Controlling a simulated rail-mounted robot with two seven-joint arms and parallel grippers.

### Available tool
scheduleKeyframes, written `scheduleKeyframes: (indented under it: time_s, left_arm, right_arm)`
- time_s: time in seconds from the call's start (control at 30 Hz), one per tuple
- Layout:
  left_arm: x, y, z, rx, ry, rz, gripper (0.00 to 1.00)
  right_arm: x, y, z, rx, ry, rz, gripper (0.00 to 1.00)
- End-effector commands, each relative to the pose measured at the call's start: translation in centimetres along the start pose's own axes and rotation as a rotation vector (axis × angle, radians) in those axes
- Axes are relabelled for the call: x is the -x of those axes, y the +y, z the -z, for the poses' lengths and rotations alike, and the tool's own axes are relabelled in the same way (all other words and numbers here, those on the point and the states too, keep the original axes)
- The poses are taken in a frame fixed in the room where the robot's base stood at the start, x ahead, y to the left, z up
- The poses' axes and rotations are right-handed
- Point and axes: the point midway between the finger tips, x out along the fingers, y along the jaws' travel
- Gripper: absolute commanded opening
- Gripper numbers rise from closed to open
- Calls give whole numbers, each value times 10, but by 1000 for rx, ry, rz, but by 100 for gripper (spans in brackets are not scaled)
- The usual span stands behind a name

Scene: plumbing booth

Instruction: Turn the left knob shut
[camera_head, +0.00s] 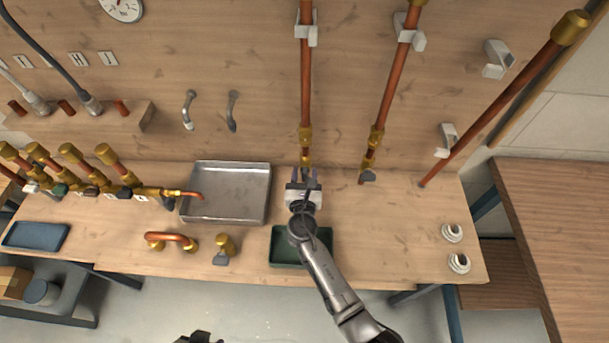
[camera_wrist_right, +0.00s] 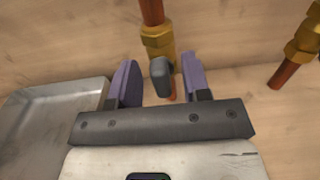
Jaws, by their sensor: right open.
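The left copper pipe (camera_head: 306,80) runs down the wall to a brass valve (camera_head: 305,138) just above the bench. Its dark grey knob (camera_wrist_right: 161,76) faces me in the right wrist view; in the head view my gripper mostly covers it. My right gripper (camera_head: 304,177) is open, with its purple fingers on either side of the knob. A gap shows beside each finger, so they do not visibly touch it. The second pipe has a brass valve (camera_head: 376,138) with a grey knob (camera_head: 368,176) to the right.
A metal tray (camera_head: 228,164) lies left of the gripper, and a dark green tray (camera_head: 284,262) lies under my right arm. A bent copper pipe (camera_head: 172,238) and a loose brass valve (camera_head: 225,244) lie at the front. The bench right of the second pipe is mostly clear.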

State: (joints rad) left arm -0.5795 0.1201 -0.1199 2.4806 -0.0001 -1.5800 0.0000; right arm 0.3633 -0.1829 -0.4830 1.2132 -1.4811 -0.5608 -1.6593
Motion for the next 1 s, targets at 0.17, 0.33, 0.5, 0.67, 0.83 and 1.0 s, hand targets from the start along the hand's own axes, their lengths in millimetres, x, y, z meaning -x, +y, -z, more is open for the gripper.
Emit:
scheduleKeyframes:
  time_s: [0.17, 0.33, 0.5, 0.67, 0.83, 1.0]
  left_arm:
    - [0, 0, 0, 0, 0, 0, 43]
    - [0, 0, 0, 0, -1, 0, 43]
    - [0, 0, 0, 0, -1, 0, 43]
    - [0, 0, 0, 0, -1, 0, 43]
    - [-3, 0, -1, 0, -1, 0, 43]
    - [-8, 0, -3, 0, -1, 0, 43]
  right_arm:
    - [0, 0, 0, 0, 0, 0, 44]
    - [0, 0, 0, 0, 0, 0, 30]
    - [0, 0, 0, 0, 0, 0, 14]
    - [0, 0, 0, -1, 0, 0, 6]
    - [0, 0, 1, -33, 0, 0, 6]
    - [0, -1, 2, -127, -1, 0, 0]
